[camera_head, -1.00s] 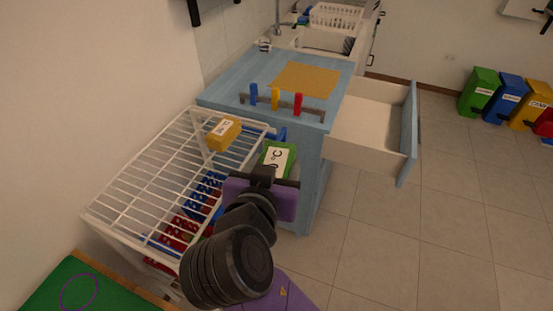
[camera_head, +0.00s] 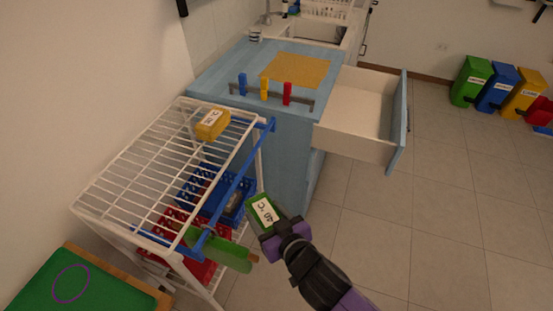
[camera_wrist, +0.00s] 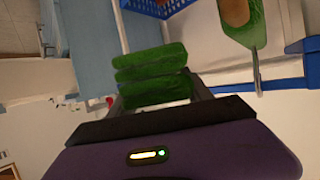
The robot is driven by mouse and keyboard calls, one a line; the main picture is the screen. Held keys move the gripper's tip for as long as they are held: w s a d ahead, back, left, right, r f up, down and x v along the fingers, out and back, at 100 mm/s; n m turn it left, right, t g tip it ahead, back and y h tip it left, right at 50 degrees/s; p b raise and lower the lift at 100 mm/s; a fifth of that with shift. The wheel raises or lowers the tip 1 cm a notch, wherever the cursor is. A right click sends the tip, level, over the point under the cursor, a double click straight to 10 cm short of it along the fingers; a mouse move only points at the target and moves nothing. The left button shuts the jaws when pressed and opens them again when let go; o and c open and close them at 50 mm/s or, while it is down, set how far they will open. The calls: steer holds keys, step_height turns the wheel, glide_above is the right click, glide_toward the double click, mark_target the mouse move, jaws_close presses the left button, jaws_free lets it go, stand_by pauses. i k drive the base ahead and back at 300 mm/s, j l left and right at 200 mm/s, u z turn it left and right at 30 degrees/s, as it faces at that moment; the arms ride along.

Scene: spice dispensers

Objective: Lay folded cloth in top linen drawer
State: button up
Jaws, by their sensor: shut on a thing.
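A green folded cloth (camera_head: 262,211) with a white "40°C" label is held in my gripper (camera_head: 268,224). The wrist view shows its green stacked layers (camera_wrist: 152,75) between the two fingers of my gripper (camera_wrist: 158,98). My gripper is shut on it and holds it in the air, right of the wire rack and below and left of the open drawer. The top linen drawer (camera_head: 350,143) is pulled out of the blue cabinet (camera_head: 278,165). Its visible inside is pale and bare; its blue front (camera_head: 397,130) faces right.
A white wire rack (camera_head: 150,165) stands left, with a yellow labelled block (camera_head: 212,124) on top and crates below. A blue rail and a green paddle-like thing (camera_head: 225,251) are at its front.

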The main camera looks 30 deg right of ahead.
mark_target(361, 126)
steer(key=i+l+u, duration=0.2)
steer(key=l+u, duration=0.15)
steer(key=l, duration=0.35)
steer(key=i+l+u, duration=0.1)
steer(key=l+u, duration=0.3)
steer(key=l, duration=0.35)
steer(key=l+u, duration=0.35)
steer(key=l, duration=0.4)
steer(key=l+u, duration=0.35)
steer(key=l, duration=0.45)
steer(key=k+l+u, duration=0.35)
steer(key=l, duration=0.35)
steer(key=k+l+u, duration=0.15)
steer(key=l+u, duration=0.25)
steer(key=l, duration=0.3)
steer(key=k+l+u, duration=0.35)
steer(key=l, duration=0.25)
steer(key=k+l+u, duration=0.55)
steer(key=k+l, duration=0.25)
steer(key=k+l+u, duration=0.2)
steer(key=k+l, duration=0.25)
steer(key=k+l+u, duration=0.2)
steer(key=k, duration=0.35)
steer(key=l, duration=0.1)
